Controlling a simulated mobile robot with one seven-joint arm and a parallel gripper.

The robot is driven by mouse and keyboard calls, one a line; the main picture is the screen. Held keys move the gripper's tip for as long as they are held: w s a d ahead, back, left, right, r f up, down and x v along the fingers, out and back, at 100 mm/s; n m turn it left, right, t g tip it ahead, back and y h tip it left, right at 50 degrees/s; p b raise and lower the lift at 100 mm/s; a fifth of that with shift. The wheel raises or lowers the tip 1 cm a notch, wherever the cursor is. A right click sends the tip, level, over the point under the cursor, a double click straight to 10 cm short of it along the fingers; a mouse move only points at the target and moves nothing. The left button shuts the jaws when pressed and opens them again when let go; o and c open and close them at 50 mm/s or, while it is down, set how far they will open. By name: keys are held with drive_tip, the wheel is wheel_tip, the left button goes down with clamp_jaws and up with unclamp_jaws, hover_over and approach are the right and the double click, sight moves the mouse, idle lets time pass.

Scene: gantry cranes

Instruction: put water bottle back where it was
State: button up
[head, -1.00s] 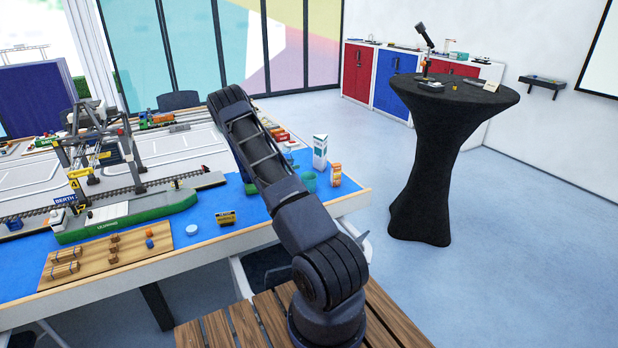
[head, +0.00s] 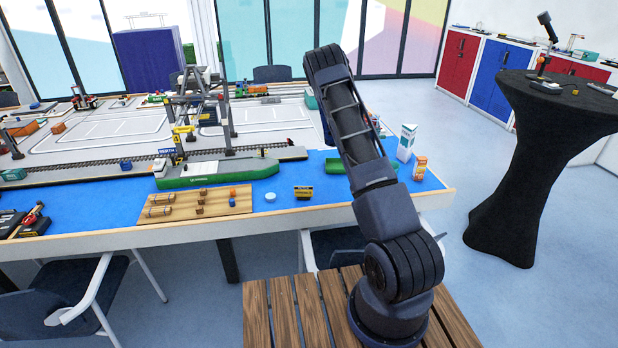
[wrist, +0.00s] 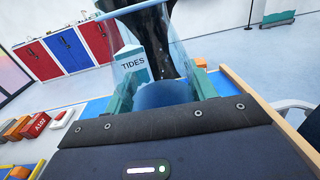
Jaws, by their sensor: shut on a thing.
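The water bottle (wrist: 168,92) is a clear, bluish see-through vessel in the wrist view, with its top running out of the picture. My gripper (wrist: 163,80) is shut on it, with a teal finger on each side. In the head view my arm reaches over the right part of the blue table (head: 236,211), and its links hide most of the gripper and the bottle. The bottle's base and what lies under it cannot be seen.
A white-and-teal "TIDES" carton (head: 406,142) and an orange carton (head: 420,168) stand near the table's right end. A green ship (head: 215,172), a wooden board (head: 190,206) with small blocks and a crane (head: 200,110) are left of my arm. A black round table (head: 520,150) stands at right.

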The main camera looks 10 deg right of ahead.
wheel_tip(320, 180, up, 15)
drive_tip(key=shift+f, duration=0.1)
drive_tip(key=shift+a+r, duration=0.15)
drive_tip(key=shift+r, duration=0.2)
drive_tip(key=w+a+n+t+y, duration=0.25)
drive_tip(key=a+n+t, duration=0.35)
drive_tip(key=a, duration=0.9)
drive_tip(key=w+a+n+t+y, duration=0.1)
drive_tip(key=a+n+t+y, duration=0.25)
drive_tip(key=a+t, duration=0.85)
drive_tip(key=a+f+g, duration=0.2)
drive_tip(key=f, duration=1)
drive_tip(key=a+f+g, duration=0.2)
drive_tip(key=f, duration=1.1)
drive_tip(key=shift+s+h, duration=0.2)
drive_tip(key=shift+h, duration=0.2)
drive_tip(key=shift+f, duration=0.25)
drive_tip(key=o, duration=1.1)
